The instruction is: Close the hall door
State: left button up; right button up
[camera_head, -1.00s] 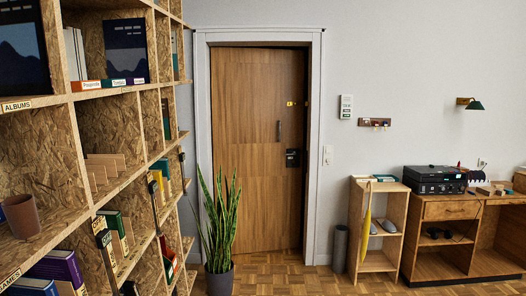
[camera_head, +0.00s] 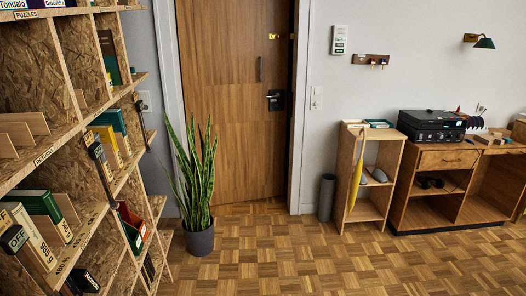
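The hall door (camera_head: 232,110) is a brown wood-panel door in a pale frame (camera_head: 303,110) at the upper middle of the head view. A dark strip shows between the door's right edge and the frame, and the door looks slightly ajar, set back from the frame. A dark handle or lock plate (camera_head: 275,101) sits near its right edge, with a vertical pull (camera_head: 260,69) above. The top of the door is cut off by the picture. Neither of my grippers is in view.
A potted snake plant (camera_head: 199,240) stands before the door's left side. A bookshelf (camera_head: 75,140) fills the left. A grey bin (camera_head: 326,198), small shelf (camera_head: 368,180) and desk (camera_head: 450,160) line the right wall. The parquet floor (camera_head: 300,260) ahead is clear.

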aim_at(231, 60)
jog(key=i, duration=1.85)
